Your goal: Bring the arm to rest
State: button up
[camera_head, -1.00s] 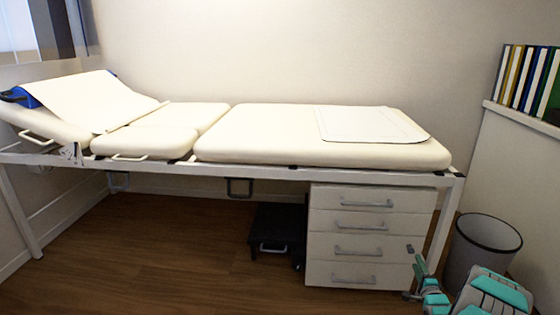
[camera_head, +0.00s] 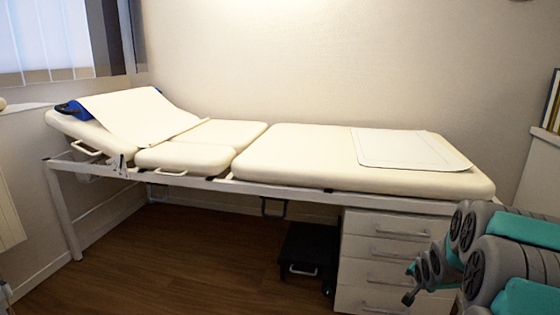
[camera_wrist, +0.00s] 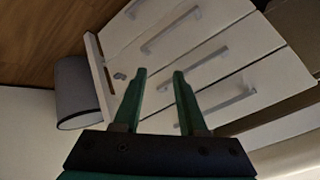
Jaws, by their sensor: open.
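My arm, grey and teal, reaches in from the lower right of the head view. Its gripper (camera_head: 409,285) is in front of the white drawer unit (camera_head: 368,256). In the wrist view my gripper (camera_wrist: 159,72) has its two green fingers apart, with nothing between them. Behind the fingers, the drawer unit (camera_wrist: 190,50) shows tilted, with several grey handles. I cannot tell the exact gap between the fingers and the drawers.
A cream examination bed (camera_head: 330,155) on a white frame stands along the wall. A black step (camera_head: 306,248) is beneath it. A grey bin (camera_wrist: 82,88) stands beside the drawers. Books (camera_head: 553,105) are at the right edge. The wooden floor (camera_head: 170,265) at left is clear.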

jog(key=s+a+r+n+g+y, duration=0.1)
jog(key=s+a+r+n+g, duration=0.2)
jog(key=s+a, duration=0.5)
jog(key=s+a+r+n+g+y+p, duration=0.1)
jog(key=s+a+r+n+g, duration=0.2)
jog(key=s, duration=1.9)
jog(key=s+a+r+n+g, duration=0.4)
jog(key=s+a+r+n, duration=0.1)
jog(key=s+a, duration=0.9)
jog(key=shift+s+r+y+p, duration=0.3)
jog(key=shift+s+r+y, duration=0.15)
jog(key=shift+s, duration=0.1)
